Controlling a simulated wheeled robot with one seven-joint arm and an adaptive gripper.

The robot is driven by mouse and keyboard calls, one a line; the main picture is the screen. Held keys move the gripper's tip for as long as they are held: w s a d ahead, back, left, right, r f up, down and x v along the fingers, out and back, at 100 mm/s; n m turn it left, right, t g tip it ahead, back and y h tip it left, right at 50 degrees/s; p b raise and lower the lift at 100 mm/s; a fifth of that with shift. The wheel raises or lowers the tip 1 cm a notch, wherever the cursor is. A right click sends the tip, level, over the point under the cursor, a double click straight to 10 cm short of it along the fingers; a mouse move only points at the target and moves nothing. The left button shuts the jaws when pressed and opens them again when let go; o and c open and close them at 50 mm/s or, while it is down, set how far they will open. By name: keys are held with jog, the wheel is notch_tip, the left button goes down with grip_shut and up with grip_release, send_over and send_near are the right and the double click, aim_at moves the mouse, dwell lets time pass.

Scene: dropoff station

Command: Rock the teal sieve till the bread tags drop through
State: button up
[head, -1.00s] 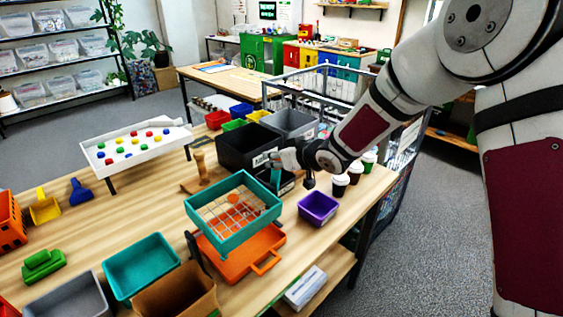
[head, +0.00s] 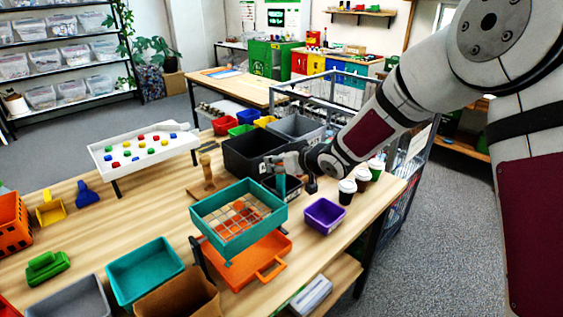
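The teal sieve (head: 213,236) is a shallow rectangular frame with a pale wire mesh. It stands tilted above an orange tray (head: 270,252) with a loop handle at its front right. Orange patches (head: 240,212) show at the mesh. I cannot tell clearly which are bread tags and which are the tray seen through it. My gripper (head: 280,168) is at the sieve's far right corner, around an upright teal handle (head: 280,184), and appears closed on it. The fingertips are small and partly hidden.
A black bin (head: 242,150) stands behind the sieve. A purple bin (head: 324,215) and lidded cups (head: 347,190) are to the right. A teal tray (head: 145,270) and a cardboard box (head: 180,297) stand in front left. Bare tabletop (head: 130,215) lies left of the sieve.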

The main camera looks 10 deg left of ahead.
jog(key=shift+o, duration=0.2)
jog(key=shift+d, duration=0.1)
jog(key=shift+s+d+r, duration=0.1)
jog(key=shift+d, duration=0.05)
jog(key=v, duration=1.1)
jog(key=shift+s+r, duration=0.15)
jog(key=shift+s, duration=0.1)
jog(key=shift+d, duration=0.1)
jog(key=s+d+r+m+h, duration=0.3)
jog(key=s+d+r+h, duration=0.2)
jog(key=d, duration=0.5)
jog(key=s+d+r+m+h, duration=0.2)
jog(key=s+d+r+h, duration=0.25)
jog(key=d, duration=0.45)
jog(key=s+d+m+g+y, duration=0.1)
jog(key=s+d+m+g, duration=0.2)
jog(key=s, duration=1.9)
jog(key=shift+s+d+f, duration=0.2)
jog(key=shift+d+f, duration=0.05)
jog(key=shift+f, duration=0.25)
